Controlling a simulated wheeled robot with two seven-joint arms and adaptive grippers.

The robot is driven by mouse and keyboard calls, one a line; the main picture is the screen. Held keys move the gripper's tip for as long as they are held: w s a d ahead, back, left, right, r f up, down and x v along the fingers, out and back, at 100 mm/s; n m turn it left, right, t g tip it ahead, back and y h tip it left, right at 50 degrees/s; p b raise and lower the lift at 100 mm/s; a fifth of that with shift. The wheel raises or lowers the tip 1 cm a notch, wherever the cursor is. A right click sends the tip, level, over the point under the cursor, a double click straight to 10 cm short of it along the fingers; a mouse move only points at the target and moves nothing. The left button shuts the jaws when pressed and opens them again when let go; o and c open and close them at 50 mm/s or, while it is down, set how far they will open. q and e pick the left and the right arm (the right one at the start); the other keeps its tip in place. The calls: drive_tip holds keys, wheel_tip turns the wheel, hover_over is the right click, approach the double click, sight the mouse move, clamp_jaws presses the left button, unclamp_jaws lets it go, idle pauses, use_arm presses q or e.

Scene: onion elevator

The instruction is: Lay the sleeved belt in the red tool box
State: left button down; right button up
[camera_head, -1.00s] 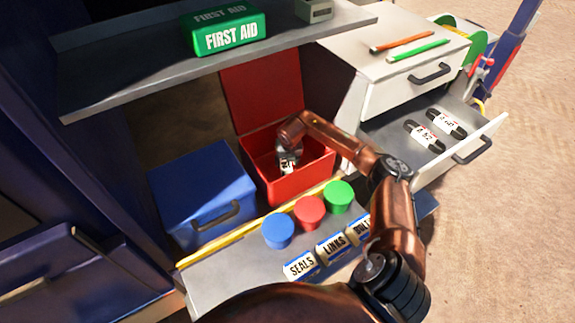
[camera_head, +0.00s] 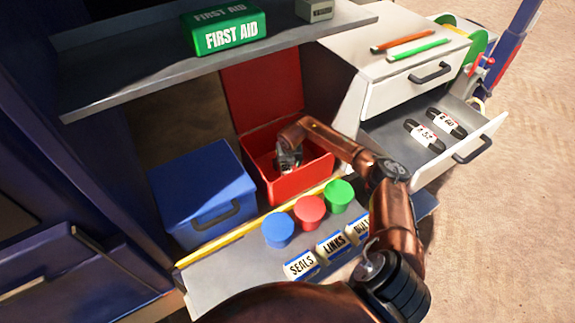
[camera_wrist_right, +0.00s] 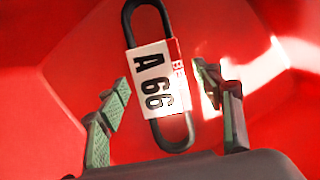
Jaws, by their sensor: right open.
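The red tool box (camera_head: 318,172) stands open on the lower shelf, its lid raised at the back. The sleeved belt (camera_wrist_right: 157,85) is a black loop with a white and red sleeve marked "A 66". In the right wrist view it appears to lie inside the red box, ahead of the fingers and not clamped. My right gripper (camera_head: 288,162) reaches down into the box. In the right wrist view its fingers (camera_wrist_right: 165,82) are spread to either side of the belt's sleeve. In the head view the gripper mostly hides the belt. My left gripper is out of view.
A blue box (camera_head: 205,187) stands left of the red one. Blue, red and green round lids (camera_head: 309,209) line the front. A shelf (camera_head: 130,75) with a first aid box (camera_head: 225,30) hangs above. An open drawer (camera_head: 392,135) at right holds two other sleeved belts (camera_head: 427,136).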

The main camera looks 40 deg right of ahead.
drive_tip(key=shift+s+r, duration=0.1)
drive_tip(key=shift+r, duration=0.45)
drive_tip(key=v, duration=1.1)
drive_tip(key=shift+b, duration=0.35)
drive_tip(key=shift+s+a, duration=0.1)
